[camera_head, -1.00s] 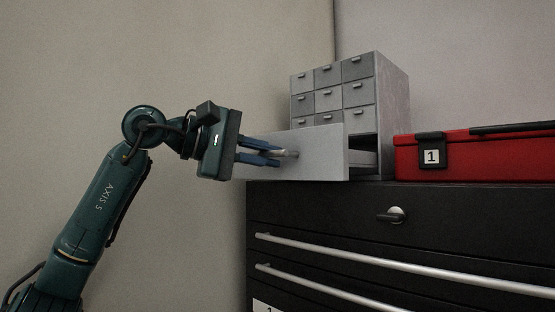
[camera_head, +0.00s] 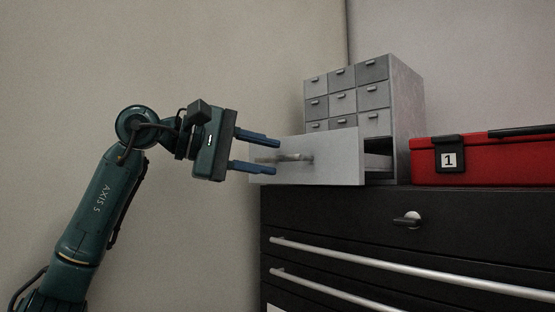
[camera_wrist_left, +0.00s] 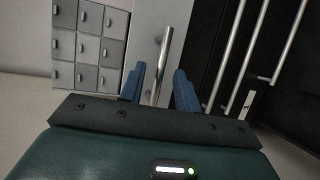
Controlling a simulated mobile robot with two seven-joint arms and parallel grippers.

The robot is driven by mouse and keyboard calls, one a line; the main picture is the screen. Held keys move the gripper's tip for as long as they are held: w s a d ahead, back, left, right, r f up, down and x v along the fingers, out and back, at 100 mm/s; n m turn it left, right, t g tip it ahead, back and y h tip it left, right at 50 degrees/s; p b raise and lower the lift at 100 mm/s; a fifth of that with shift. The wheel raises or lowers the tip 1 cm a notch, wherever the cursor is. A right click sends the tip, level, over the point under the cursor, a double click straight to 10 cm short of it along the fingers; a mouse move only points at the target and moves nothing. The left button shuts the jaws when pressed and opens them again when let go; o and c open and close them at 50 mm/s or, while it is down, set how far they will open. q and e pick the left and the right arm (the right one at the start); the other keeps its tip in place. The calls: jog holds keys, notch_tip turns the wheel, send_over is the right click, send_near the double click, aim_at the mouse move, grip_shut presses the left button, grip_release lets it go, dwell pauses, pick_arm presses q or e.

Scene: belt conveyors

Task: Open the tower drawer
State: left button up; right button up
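The small grey drawer tower (camera_head: 405,105) stands on top of a black cabinet. Its wide bottom drawer (camera_head: 335,160) is pulled out towards the left, and a dark gap shows behind its front. The drawer's bar handle (camera_head: 285,157) is on its front face. My left gripper (camera_head: 273,156) is open, with its blue fingers apart at the handle. In the left wrist view the handle (camera_wrist_left: 161,65) lies between the spread fingers (camera_wrist_left: 160,88), with space on both sides. My right gripper is not in view.
The black cabinet (camera_head: 345,215) below has long bar handles and a round lock. A red toolbox (camera_head: 500,158) labelled 1 stands right of the tower.

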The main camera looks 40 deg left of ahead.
pick_arm(q)
jog(key=v, duration=1)
jog(key=shift+w, duration=0.1)
